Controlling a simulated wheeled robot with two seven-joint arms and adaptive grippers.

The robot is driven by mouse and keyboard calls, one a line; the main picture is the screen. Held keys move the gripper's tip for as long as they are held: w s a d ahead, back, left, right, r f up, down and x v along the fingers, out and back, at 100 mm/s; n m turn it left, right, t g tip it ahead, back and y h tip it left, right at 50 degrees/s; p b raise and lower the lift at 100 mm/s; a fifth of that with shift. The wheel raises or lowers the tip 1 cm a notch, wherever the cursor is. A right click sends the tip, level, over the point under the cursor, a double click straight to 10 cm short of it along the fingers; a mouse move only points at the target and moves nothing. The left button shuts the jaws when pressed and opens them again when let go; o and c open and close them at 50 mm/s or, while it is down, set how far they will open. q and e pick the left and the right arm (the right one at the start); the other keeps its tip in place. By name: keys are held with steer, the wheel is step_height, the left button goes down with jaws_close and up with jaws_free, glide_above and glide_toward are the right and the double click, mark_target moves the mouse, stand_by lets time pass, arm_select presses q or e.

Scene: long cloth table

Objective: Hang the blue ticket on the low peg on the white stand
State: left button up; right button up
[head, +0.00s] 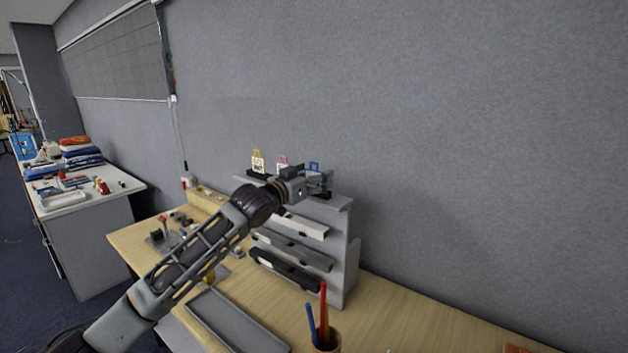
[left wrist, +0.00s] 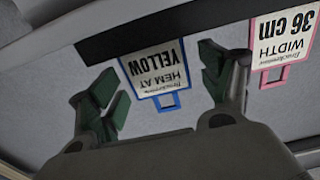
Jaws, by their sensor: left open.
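The blue ticket (left wrist: 158,68) has a blue frame and a white face reading "HEM AT YELLOW", upside down in the left wrist view. Its top shows in the head view (head: 314,166), by a dark holder on top of the grey shelf unit. My left gripper (left wrist: 163,85) is open, with one green-padded finger on each side of the ticket in the picture; I cannot tell if either touches it. In the head view my left gripper (head: 320,184) is at the shelf's top. I cannot pick out the white stand or its low peg. My right gripper is not in view.
The grey shelf unit (head: 343,240) has several sloped ledges. A grey tray (head: 238,322) and a pen cup (head: 327,342) stand in front.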

arm_select(q)
steer(key=shift+w+d, duration=0.15)
steer(key=shift+w, duration=0.05)
stand_by(0.4)
steer(key=c, duration=0.8)
